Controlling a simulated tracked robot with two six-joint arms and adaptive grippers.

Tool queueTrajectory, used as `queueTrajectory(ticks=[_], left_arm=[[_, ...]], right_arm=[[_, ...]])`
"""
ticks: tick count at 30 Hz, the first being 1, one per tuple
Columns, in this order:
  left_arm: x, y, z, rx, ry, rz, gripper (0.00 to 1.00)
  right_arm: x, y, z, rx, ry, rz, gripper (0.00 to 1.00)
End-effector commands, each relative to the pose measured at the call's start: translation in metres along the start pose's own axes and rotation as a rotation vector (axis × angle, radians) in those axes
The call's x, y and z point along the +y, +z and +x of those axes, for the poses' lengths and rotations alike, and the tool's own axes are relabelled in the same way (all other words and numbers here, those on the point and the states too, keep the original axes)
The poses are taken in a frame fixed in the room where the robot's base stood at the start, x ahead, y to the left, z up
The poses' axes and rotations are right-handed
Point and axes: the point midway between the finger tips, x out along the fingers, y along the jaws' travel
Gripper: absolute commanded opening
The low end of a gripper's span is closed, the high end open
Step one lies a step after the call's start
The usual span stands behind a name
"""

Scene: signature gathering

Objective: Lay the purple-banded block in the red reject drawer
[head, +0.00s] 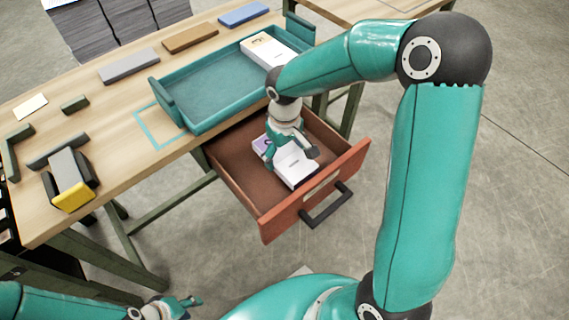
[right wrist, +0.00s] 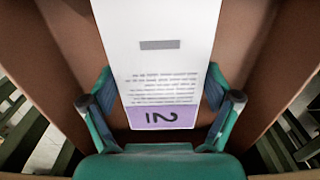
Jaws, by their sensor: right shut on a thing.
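The purple-banded block (head: 294,168) is white with a purple end and lies low inside the open red drawer (head: 235,178). It fills the middle of the right wrist view (right wrist: 160,65), with printed lines and a purple band (right wrist: 162,117) at its near end. My right gripper (head: 290,150) reaches down into the drawer and is shut on the block, one finger at each long side. Whether the block touches the drawer floor is hidden. My left gripper (head: 190,302) is at the bottom left, away from the table; its jaws are too small to read.
A teal tray (head: 205,105) on the wooden table holds another white block (head: 268,50). Grey, brown and blue bars lie along the back of the table. A yellow-ended grey stamp-like thing (head: 70,180) sits at the left. The drawer's front has a black handle (head: 327,205).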

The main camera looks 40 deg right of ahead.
Motion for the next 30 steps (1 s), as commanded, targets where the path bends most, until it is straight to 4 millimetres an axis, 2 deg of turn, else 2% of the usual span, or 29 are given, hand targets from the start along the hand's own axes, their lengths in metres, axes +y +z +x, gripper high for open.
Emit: queueTrajectory(ticks=[10,21,22,24,30], left_arm=[[-0.004,0.0,0.011,0.0,0.0,0.0,0.4],[-0.005,0.0,0.013,0.0,0.0,0.0,0.4],[-0.004,0.0,0.013,0.0,0.0,0.0,0.4],[-0.004,0.0,0.012,0.0,0.0,0.0,0.4],[-0.004,0.0,0.012,0.0,0.0,0.0,0.4]], right_arm=[[-0.001,0.0,0.041,-0.002,-0.001,-0.002,0.42],[-0.001,-0.001,0.045,0.001,0.0,-0.001,0.42],[-0.001,0.0,0.045,0.0,-0.001,-0.001,0.91],[-0.001,0.0,0.044,0.0,-0.001,-0.001,1.0],[-0.001,0.0,0.044,0.0,-0.001,-0.001,1.0]])
